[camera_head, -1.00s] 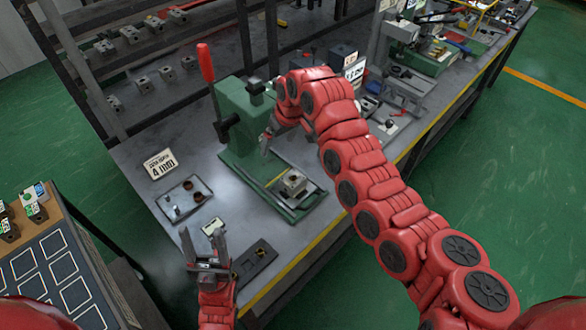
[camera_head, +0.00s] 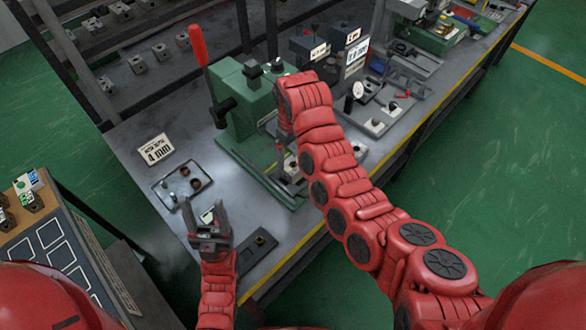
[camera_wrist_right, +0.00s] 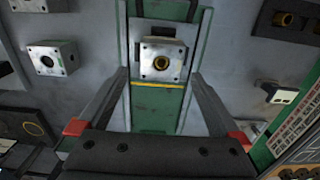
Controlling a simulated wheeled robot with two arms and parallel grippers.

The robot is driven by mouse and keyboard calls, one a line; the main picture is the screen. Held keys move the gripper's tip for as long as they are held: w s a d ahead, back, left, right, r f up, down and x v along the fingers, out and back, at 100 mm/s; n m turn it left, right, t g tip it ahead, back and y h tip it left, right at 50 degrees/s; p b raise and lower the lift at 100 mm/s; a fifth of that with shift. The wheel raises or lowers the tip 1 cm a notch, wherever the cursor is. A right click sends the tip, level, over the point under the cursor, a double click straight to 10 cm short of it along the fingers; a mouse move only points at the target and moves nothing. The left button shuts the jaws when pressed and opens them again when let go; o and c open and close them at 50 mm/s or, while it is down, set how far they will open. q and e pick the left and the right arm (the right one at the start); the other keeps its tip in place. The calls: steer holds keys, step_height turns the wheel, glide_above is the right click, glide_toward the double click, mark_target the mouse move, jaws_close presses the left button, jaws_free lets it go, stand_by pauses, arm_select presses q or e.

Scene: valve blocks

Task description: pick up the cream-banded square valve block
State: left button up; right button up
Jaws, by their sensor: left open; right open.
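A square grey metal valve block (camera_wrist_right: 162,60) with a brass-ringed round hole sits on the green press base in the right wrist view. A second square block (camera_wrist_right: 52,57) with a dark hole lies left of the press base in the wrist view. My left gripper (camera_head: 205,210) is open and empty, pointing up at the bench's near side.
The green press (camera_head: 245,105) with a red lever rises behind the right gripper. More blocks stand on the back shelf (camera_head: 135,62).

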mark_target(293, 165)
steer(key=shift+f, duration=0.4)
steer(key=f+p, duration=0.3)
steer(key=f, duration=0.1)
steer(key=shift+s+f, duration=0.15)
steer(key=shift+s, duration=0.05)
steer(key=shift+f, duration=0.55)
steer(key=shift+c, duration=0.3)
jaws_close()
